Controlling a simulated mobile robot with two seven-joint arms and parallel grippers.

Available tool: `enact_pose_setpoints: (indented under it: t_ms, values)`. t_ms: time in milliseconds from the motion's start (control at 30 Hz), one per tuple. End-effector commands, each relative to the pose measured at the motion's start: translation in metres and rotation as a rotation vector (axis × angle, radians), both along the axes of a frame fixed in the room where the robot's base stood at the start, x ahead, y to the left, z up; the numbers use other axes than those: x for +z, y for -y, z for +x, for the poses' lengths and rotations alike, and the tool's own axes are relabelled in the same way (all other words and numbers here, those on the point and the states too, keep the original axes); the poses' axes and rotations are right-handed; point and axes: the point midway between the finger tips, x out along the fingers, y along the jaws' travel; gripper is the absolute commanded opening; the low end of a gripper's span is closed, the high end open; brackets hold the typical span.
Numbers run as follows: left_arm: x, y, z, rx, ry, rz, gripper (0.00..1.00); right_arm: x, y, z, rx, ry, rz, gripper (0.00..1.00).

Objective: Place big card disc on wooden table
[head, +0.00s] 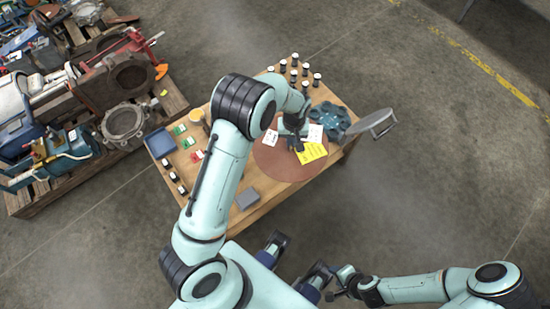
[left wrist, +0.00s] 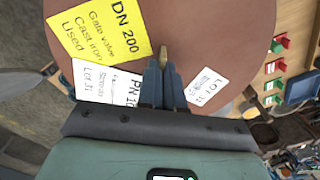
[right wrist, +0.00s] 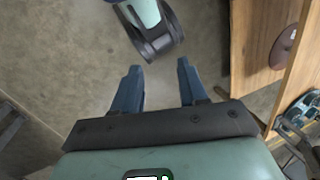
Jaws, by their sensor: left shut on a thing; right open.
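The big card disc (head: 275,168) is a flat reddish-brown round. A yellow label (head: 312,152) reading "DN 200 Gate valve Cast iron Used" and two white labels lie on its face. In the left wrist view the disc (left wrist: 205,28) fills the upper middle. My left gripper (head: 296,144) is shut over the middle of the disc, on a small tan piece (left wrist: 166,52) between its fingers. The disc overlaps the front of the wooden table (head: 222,188); whether it touches the top I cannot tell. My right gripper (right wrist: 160,85) is open and empty, over the floor beside the table.
Several dark jars (head: 294,60) stand at the table's back. A loaded pallet (head: 30,195) stands left.

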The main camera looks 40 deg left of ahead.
Motion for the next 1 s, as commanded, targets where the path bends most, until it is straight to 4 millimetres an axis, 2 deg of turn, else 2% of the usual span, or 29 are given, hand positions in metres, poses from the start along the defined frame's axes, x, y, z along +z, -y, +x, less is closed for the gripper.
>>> enact_pose_setpoints:
  t_ms: [33, 200, 400, 567, 667, 1000]
  values:
    - [-0.009, -0.014, 0.003, 0.095, 0.006, 0.0, 0.0, -0.022, 0.002, 0.004, -0.006, 0.015, -0.006, 0.43]
    - [-0.008, -0.049, 0.01, 0.383, 0.008, -0.002, 0.0, -0.059, 0.008, 0.021, -0.025, 0.065, -0.026, 0.43]
    - [-0.005, -0.075, 0.012, 0.598, 0.009, -0.007, 0.0, -0.084, 0.013, 0.035, -0.037, 0.103, -0.041, 0.43]
    - [-0.007, -0.082, 0.012, 0.661, 0.007, -0.008, 0.0, -0.091, 0.016, 0.041, -0.043, 0.119, -0.047, 0.43]
    - [-0.024, -0.082, 0.012, 0.666, 0.003, -0.007, 0.0, -0.096, 0.019, 0.048, -0.051, 0.138, -0.056, 0.43]
    - [-0.117, -0.082, 0.012, 0.663, 0.002, -0.007, 0.0, -0.123, 0.039, 0.086, -0.09, 0.238, -0.107, 0.43]
